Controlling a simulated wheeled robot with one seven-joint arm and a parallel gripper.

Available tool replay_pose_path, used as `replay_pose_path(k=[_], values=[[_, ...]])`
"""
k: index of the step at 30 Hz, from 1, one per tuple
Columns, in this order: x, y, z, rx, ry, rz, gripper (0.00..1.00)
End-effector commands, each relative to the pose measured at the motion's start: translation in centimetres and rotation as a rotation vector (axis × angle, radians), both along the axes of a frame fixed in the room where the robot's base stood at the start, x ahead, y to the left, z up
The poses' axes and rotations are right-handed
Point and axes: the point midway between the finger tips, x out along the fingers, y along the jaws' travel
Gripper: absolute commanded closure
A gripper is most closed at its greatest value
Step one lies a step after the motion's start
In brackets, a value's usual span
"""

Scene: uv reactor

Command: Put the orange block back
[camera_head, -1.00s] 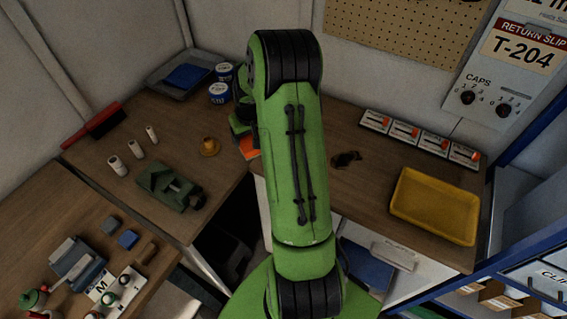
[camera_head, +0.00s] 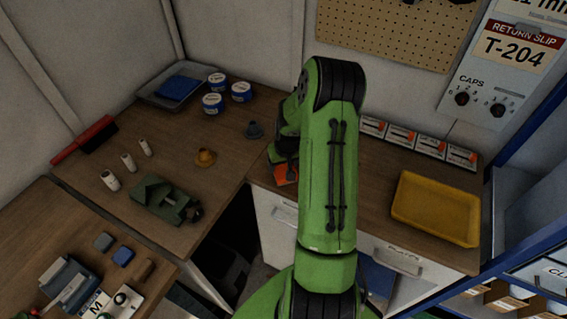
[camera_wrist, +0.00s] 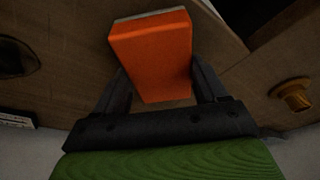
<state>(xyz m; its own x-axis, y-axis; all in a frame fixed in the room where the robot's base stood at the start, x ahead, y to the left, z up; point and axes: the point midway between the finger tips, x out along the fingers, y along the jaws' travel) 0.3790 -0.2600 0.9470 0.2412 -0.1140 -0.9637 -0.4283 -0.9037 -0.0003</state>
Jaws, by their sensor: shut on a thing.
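The orange block (camera_wrist: 150,58) is between the two dark fingers of my gripper (camera_wrist: 160,90) in the wrist view, and the fingers are shut on it. A pale strip shows along its far edge. In the head view a small part of the orange block (camera_head: 284,175) shows over the right-hand bench, beside my green arm, which hides most of it and the fingers. I cannot tell whether the block touches the bench.
A yellow tray (camera_head: 437,208) lies on the right bench (camera_head: 375,215). Several white boxes (camera_head: 402,138) line its back. The left bench holds a green vise (camera_head: 160,200), an orange-yellow knob-like piece (camera_head: 205,157), white tubs (camera_head: 213,104), a blue-grey tray (camera_head: 150,98) and a red brush (camera_head: 85,140).

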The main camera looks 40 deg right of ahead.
Motion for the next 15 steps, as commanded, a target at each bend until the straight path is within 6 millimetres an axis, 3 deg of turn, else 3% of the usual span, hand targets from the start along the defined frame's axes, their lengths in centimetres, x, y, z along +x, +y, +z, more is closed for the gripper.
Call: replay_pose_path(k=[8, 9, 13, 15], values=[[0.07, -0.01, -0.35, -0.001, -0.002, 0.001, 0.57], [0.06, -0.01, -0.23, -0.001, -0.002, 0.0, 0.22], [0.05, 0.0, -0.17, 0.0, -0.001, 0.0, 0.03], [0.05, -0.01, -0.16, 0.0, -0.001, 0.0, 0.03]])
